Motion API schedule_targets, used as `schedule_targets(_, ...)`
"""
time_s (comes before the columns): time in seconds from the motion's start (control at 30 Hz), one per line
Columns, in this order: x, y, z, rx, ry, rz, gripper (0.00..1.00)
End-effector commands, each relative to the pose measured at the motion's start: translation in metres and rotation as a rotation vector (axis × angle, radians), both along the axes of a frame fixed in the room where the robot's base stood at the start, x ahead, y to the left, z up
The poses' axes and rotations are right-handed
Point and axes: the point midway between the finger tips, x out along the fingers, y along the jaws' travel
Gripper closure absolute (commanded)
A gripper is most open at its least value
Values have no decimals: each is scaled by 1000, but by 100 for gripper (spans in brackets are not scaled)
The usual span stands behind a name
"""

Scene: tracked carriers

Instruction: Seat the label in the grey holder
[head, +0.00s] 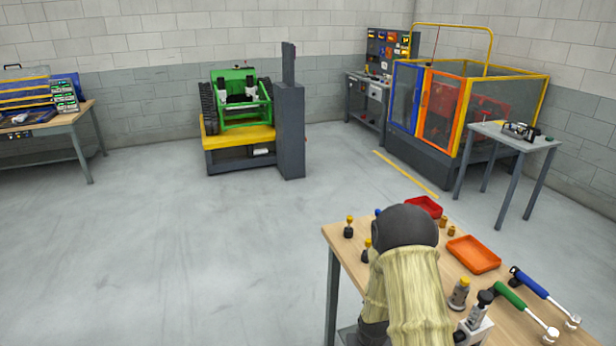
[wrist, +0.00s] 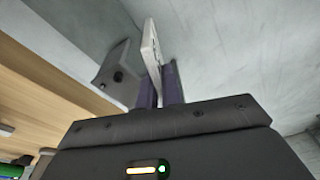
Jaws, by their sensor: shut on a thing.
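In the wrist view my gripper (wrist: 160,88) is shut on a thin, pale plate, the label (wrist: 151,42). The label stands edge-on between the two dark fingers and sticks out beyond their tips. A grey angled piece with a dark round spot, which looks like the grey holder (wrist: 113,72), is just left of the label beside the bench edge. The label appears apart from it, though depth is hard to judge. In the head view my arm hides my gripper, the label and the holder.
The wooden bench (head: 512,296) carries an orange tray (head: 474,254), a red tray (head: 425,206), a green-handled tool (head: 520,308), a blue-handled tool (head: 540,290) and several small fittings. Open floor (head: 200,250) lies left of the bench. A green tracked carrier (head: 240,100) stands farther back.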

Motion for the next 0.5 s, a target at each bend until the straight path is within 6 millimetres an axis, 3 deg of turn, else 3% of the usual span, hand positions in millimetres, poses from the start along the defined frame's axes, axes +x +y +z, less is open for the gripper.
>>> schedule_targets(0.13,0,0,5,0,0,0,100)
schedule_targets(0.27,0,0,21,0,-1,0,100)
schedule_targets(0.5,0,0,75,0,0,0,100)
